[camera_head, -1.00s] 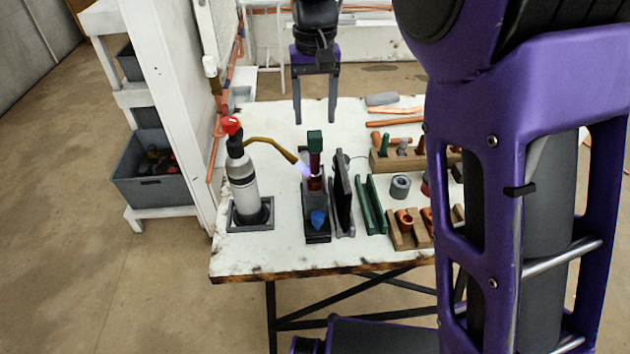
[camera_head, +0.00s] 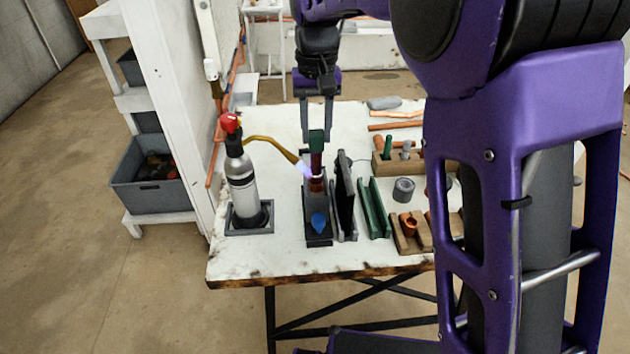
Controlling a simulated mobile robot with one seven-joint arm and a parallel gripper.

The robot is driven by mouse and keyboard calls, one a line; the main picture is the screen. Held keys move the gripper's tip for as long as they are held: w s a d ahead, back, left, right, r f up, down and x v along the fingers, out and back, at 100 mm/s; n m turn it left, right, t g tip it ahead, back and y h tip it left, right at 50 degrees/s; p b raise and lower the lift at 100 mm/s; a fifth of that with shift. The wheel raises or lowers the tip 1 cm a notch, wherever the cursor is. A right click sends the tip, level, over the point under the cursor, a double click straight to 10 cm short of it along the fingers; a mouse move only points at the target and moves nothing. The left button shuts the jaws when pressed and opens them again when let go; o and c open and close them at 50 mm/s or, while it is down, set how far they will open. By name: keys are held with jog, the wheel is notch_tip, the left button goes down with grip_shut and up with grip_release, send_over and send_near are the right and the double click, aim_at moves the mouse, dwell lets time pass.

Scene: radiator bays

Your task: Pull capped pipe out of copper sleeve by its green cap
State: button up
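The green cap (camera_head: 316,144) sits on top of the upright pipe (camera_head: 316,163). The pipe's lower end is in the copper sleeve (camera_head: 316,184), which stands in a dark holder (camera_head: 318,206) on the bench. The torch flame (camera_head: 305,170) plays at the sleeve from the left. My gripper (camera_head: 317,138) points down with its two fingers apart. The fingertips are level with the cap's top in the picture, one on each side of it. I cannot tell whether they straddle it or are still behind it. I see no contact.
A torch bottle (camera_head: 242,185) with a red knob stands left, its brass neck (camera_head: 273,143) reaching to the sleeve. A dark upright plate (camera_head: 345,195) and a green channel (camera_head: 374,208) stand close on the right. Wooden racks (camera_head: 412,232) are farther right. My arm covers the bench's right side.

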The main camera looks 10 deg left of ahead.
grip_shut()
jog(key=shift+r+p, duration=2.4)
jog(key=shift+r, duration=3.2)
